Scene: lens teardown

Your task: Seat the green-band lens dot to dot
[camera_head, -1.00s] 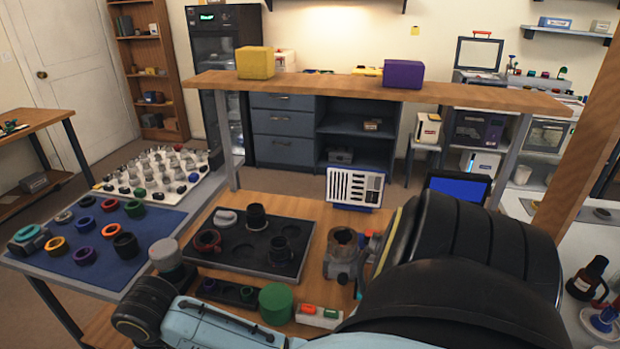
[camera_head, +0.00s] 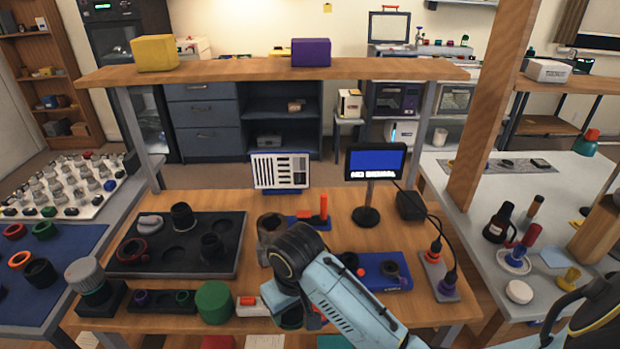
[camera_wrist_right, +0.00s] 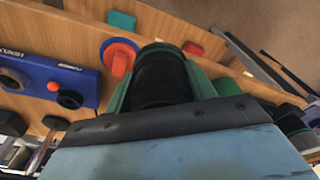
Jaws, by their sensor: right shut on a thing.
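My right gripper (camera_head: 290,317) is low at the front edge of the wooden bench in the head view, largely hidden by its own pale blue arm. In the right wrist view the gripper (camera_wrist_right: 160,78) is shut on a black ribbed lens barrel (camera_wrist_right: 160,77), with green finger parts on both sides. My left gripper is not in view.
A small monitor (camera_head: 375,162) stands behind. A raised wooden shelf (camera_head: 250,70) crosses the back.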

